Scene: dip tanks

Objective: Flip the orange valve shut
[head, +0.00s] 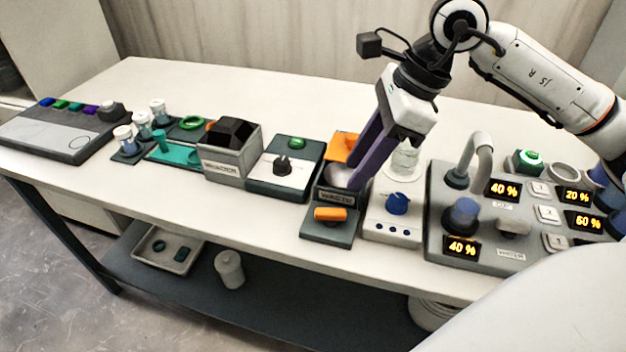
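An orange valve handle (330,214) lies crosswise on the front plate of a dark grey unit at the middle of the table. A raised labelled block (336,196) stands just behind it. My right gripper (354,180) reaches down from the upper right with its purple fingers slanting to the left. Its tips are over the unit, behind and above the orange handle and apart from it. The fingers look parted, with nothing clearly held. A round pale part (339,172) beside the tips is partly hidden. My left gripper is not in view.
Another orange part (343,145) stands behind the fingers. A grey panel with a curved spout (481,150) is farther right. A knob unit (284,166) stands left.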

